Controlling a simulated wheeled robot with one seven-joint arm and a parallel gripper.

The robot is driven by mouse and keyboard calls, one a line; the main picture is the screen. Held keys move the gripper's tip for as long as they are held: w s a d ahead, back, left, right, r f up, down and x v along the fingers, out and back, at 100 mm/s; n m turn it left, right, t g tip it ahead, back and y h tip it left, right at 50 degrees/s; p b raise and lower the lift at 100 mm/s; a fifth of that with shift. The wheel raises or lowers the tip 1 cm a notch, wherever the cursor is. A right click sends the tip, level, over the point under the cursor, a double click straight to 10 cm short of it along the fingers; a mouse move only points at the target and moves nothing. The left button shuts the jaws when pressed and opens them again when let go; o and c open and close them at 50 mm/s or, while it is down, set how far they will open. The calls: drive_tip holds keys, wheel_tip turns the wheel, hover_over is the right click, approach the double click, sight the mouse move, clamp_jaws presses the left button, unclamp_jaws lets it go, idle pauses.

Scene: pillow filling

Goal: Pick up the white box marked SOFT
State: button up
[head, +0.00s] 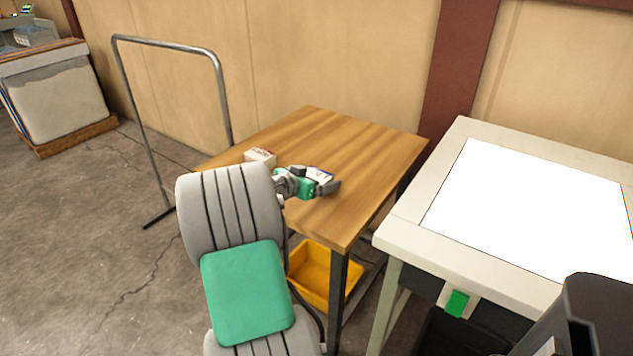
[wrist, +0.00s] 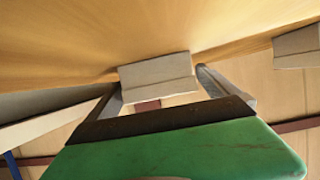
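My gripper (head: 315,183) is over the wooden table, with its green body and grey fingers showing. Its fingers (wrist: 160,90) are spread wide in the wrist view. A pale box (wrist: 158,72) stands at the fingertips, between them in the picture; I cannot tell whether they touch it. In the head view a white box with blue marking (head: 320,174) shows by the fingers, partly hidden by them. Another white box with reddish lettering (head: 260,156) sits on the table's left part. The lettering is too small to read, so I cannot tell which says SOFT.
The wooden table (head: 345,145) is mostly bare at the back and right. A yellow bin (head: 318,272) is below it. A cream table with a white top (head: 530,205) stands at the right. A metal rail (head: 165,42) stands behind at the left. Another pale box (wrist: 298,45) is at the wrist view's right.

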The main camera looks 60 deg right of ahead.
drive_tip(key=c, duration=1.4)
drive_tip(key=shift+o, duration=0.2)
